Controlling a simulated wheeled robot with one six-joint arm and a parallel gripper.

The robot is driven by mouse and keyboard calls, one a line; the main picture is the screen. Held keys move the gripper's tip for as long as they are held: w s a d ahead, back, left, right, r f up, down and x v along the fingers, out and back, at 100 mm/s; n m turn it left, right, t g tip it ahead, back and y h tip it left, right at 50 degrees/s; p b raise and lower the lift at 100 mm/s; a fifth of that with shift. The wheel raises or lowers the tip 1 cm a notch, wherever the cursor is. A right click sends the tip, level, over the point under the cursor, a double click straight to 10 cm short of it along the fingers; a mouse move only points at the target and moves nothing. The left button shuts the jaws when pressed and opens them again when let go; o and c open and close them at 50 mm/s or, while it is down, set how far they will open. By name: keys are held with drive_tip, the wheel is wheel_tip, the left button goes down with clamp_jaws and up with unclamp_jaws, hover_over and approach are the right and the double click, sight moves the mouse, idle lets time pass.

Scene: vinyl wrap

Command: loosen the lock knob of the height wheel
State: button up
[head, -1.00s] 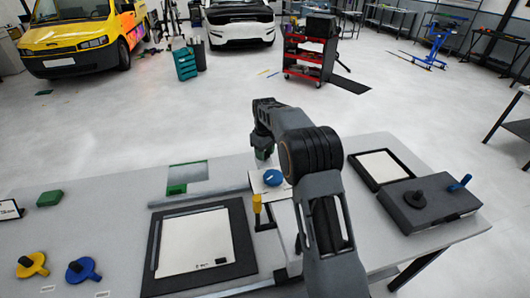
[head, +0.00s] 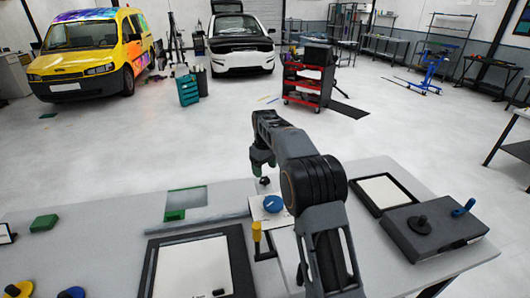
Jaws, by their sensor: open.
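A blue knob (head: 272,203) sits on a small white plate on the table, just in front of my gripper. A small dark knob (head: 264,181) shows behind it, close below my gripper. I cannot tell for certain which of these is the lock knob or the height wheel.
A yellow-handled part (head: 257,232) stands upright before the plate. A black-framed white panel (head: 194,268) lies front left. At right are a black tray (head: 384,192) and a grey box (head: 432,232) with a black knob and blue lever. A green block (head: 44,223) lies far left.

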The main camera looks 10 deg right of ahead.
wheel_tip(320, 180, up, 9)
idle(0.3)
drive_tip(key=m, duration=0.3)
hover_over(266, 181)
wheel_tip(266, 181, down, 6)
drive_tip(key=shift+s+a+r, duration=0.1)
drive_tip(key=shift+r, duration=0.1)
drive_tip(key=s+m+t+b, duration=0.1)
drive_tip(key=s+m+t, duration=0.2)
drive_tip(key=s, duration=2.7)
drive_tip(key=shift+t, duration=0.9)
drive_tip(key=shift+s+f, duration=0.1)
drive_tip(key=shift+c, duration=0.3)
